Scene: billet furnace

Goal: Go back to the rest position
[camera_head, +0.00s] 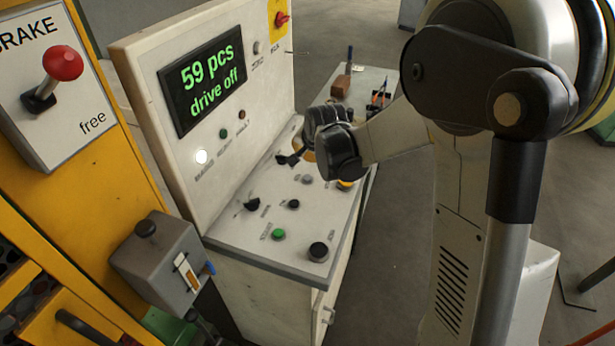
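My gripper (289,158) shows small and dark at the end of my arm. It is above or at the back part of the white control desk (228,244), in front of the upright panel. Its fingers are partly hidden by my black wrist, and I cannot tell whether they are apart or whether they touch a control. No held object is visible. The display (203,80) on the panel reads "59 pcs" and "drive off" in green.
The desk carries several knobs and buttons, including a green button (278,234) and a black knob (318,251). A brake lever (58,72) with a red ball and a grey box (160,265) stand at left. A side table (371,78) is behind. Floor (390,250) is open at right.

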